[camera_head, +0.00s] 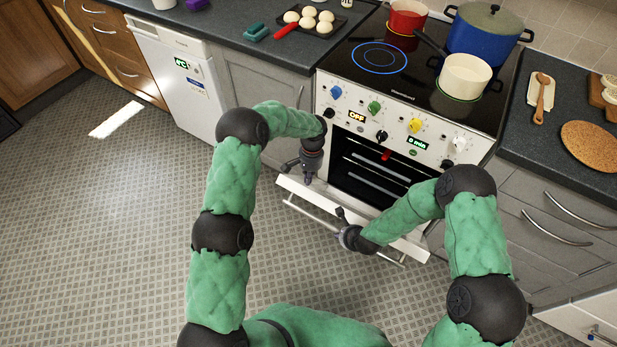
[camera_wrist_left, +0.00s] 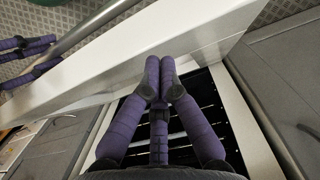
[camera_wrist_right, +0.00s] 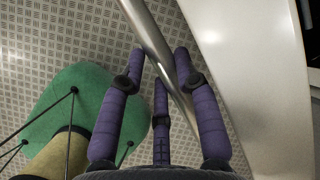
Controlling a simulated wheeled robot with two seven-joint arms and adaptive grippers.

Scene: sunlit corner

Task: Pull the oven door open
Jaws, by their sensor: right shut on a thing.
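The white oven door (camera_head: 330,211) hangs partly open, tilted down and outward, with the dark oven interior (camera_head: 372,170) and its racks showing behind it. My right gripper (camera_head: 342,222) is shut on the door's metal handle (camera_head: 300,209); the right wrist view shows its purple fingers around the bar (camera_wrist_right: 150,40). My left gripper (camera_head: 305,174) is at the left part of the door's upper edge. In the left wrist view its fingertips (camera_wrist_left: 160,72) are together and empty, over the gap between door and oven. I cannot tell if they touch the door.
A blue pot (camera_head: 485,35), a red pot (camera_head: 405,20) and a cream saucepan (camera_head: 465,77) stand on the hob above. Grey cabinets flank the oven. The tiled floor (camera_head: 100,230) to the left is clear.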

